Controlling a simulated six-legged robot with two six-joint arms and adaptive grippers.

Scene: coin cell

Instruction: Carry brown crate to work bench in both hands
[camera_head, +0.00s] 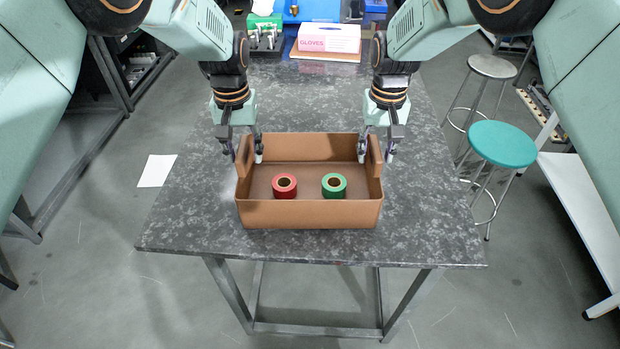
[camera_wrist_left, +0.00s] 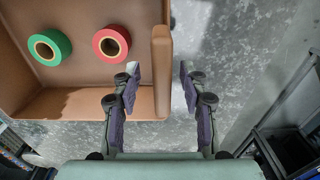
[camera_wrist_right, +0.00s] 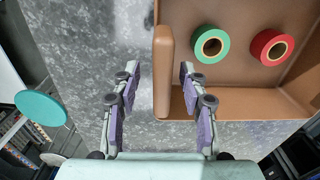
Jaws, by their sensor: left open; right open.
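The brown crate (camera_head: 310,215) sits on the grey speckled work bench (camera_head: 200,225) near its front edge. A red tape roll (camera_head: 285,186) and a green tape roll (camera_head: 334,186) lie inside it. My left gripper (camera_head: 246,158) is open at the crate's left side wall, one finger inside and one outside. My right gripper (camera_head: 377,158) is open at the right side wall in the same way; that wall (camera_wrist_right: 164,70) shows in the right wrist view.
A teal stool (camera_head: 502,143) and a grey stool (camera_head: 492,66) stand right. White paper (camera_head: 156,171) lies on the floor left.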

